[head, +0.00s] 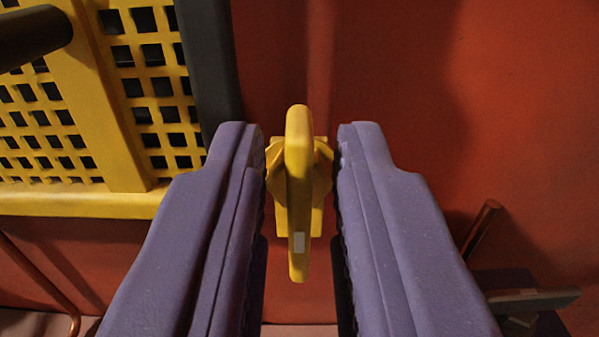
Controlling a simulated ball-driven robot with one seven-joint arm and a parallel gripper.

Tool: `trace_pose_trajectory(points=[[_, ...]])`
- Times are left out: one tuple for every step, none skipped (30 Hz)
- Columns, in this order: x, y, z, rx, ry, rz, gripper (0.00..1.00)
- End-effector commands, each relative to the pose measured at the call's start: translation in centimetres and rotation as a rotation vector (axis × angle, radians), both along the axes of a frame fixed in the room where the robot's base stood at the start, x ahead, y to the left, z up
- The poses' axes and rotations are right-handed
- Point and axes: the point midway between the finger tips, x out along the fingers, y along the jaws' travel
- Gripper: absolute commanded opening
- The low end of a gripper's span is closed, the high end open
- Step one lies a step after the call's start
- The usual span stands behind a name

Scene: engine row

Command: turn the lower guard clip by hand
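The yellow guard clip (298,190) is in the middle of the head view. Its long bar stands upright in front of a yellow mount on the red wall, and a small pale mark shows near its lower end. My gripper (301,150) is open, with one purple finger on each side of the clip. A narrow gap shows between each finger and the bar, though the left finger comes very close to the mount. Whether either finger touches the mount, I cannot tell.
A yellow perforated guard (120,150) with a dark edge post (207,65) fills the upper left. A dark rounded bar (35,38) juts in at the top left corner. A copper-coloured rod (480,228) and a grey metal part (530,300) are at the lower right. The red wall (480,90) is bare at upper right.

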Motion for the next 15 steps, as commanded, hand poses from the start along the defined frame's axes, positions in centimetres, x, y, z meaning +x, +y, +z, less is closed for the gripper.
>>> trace_pose_trajectory(points=[[-0.01,-0.01,0.01,0.000,0.000,0.000,0.03],[-0.01,-0.01,0.01,0.000,0.000,0.000,0.00],[-0.01,-0.01,0.01,0.000,0.000,0.000,0.00],[-0.01,-0.01,0.01,0.000,0.000,0.000,0.00],[-0.01,-0.01,0.01,0.000,0.000,0.000,0.00],[-0.02,-0.02,0.02,0.002,0.000,0.000,0.00],[-0.02,-0.03,0.02,0.004,0.000,0.000,0.00],[-0.02,-0.03,0.03,0.007,0.000,0.000,0.00],[-0.02,-0.05,0.04,0.013,0.000,-0.001,0.00],[-0.02,-0.07,0.05,0.019,0.001,-0.001,0.00],[-0.01,-0.07,0.06,0.026,0.001,0.000,0.00],[-0.01,-0.08,0.08,0.038,0.001,0.000,0.00],[0.00,-0.09,0.10,0.050,0.002,0.000,0.00],[0.01,-0.09,0.12,0.063,0.002,0.000,0.00],[0.01,-0.14,0.14,0.082,0.003,0.000,0.00]])
